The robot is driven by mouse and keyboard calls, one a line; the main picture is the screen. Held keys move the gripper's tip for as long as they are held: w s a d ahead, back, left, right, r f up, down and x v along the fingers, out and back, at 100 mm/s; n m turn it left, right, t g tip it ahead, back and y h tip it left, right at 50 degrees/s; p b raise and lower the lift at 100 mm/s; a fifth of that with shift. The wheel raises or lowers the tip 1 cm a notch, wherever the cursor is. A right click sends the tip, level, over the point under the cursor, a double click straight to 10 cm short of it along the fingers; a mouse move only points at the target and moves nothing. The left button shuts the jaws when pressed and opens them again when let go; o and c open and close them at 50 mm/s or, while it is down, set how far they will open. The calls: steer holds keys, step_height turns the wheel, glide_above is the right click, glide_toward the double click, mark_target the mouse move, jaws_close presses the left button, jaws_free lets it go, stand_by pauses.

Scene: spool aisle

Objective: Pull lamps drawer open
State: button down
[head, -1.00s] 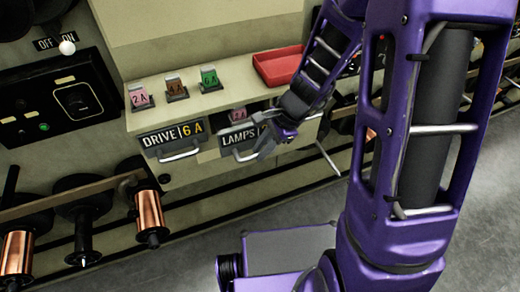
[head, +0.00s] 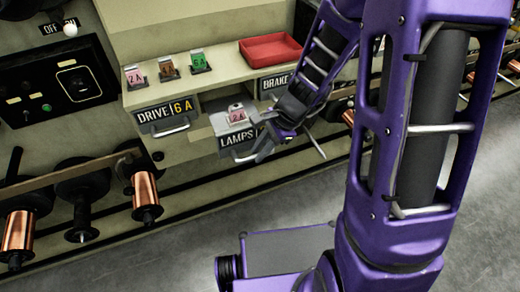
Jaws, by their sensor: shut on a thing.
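The lamps drawer (head: 238,139) has a dark front lettered LAMPS and stands pulled out from the cabinet, with its inside showing from above. A pink piece marked 2A (head: 237,114) sits inside it. My gripper (head: 262,151) is at the drawer's front and shut on the drawer handle (head: 246,155). The fingers and the wrist hide part of the handle and the right end of the label.
The DRIVE 6A drawer (head: 166,115) is shut to the left, and a BRAKE drawer (head: 275,83) shows to the right, partly hidden by my arm. Pieces marked 2A (head: 135,76), 4A (head: 168,68) and 6A (head: 200,63) and a red tray (head: 270,49) stand on the ledge. Copper spools (head: 145,195) stick out at lower left. The floor (head: 180,255) in front is clear.

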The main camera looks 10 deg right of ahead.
steer(key=shift+w, duration=0.1)
steer(key=c, duration=0.8)
jaws_free()
steer(key=p+v, duration=0.4)
steer(key=v, duration=1.3)
steer(key=shift+r+p, duration=0.2)
steer(key=shift+p, duration=0.1)
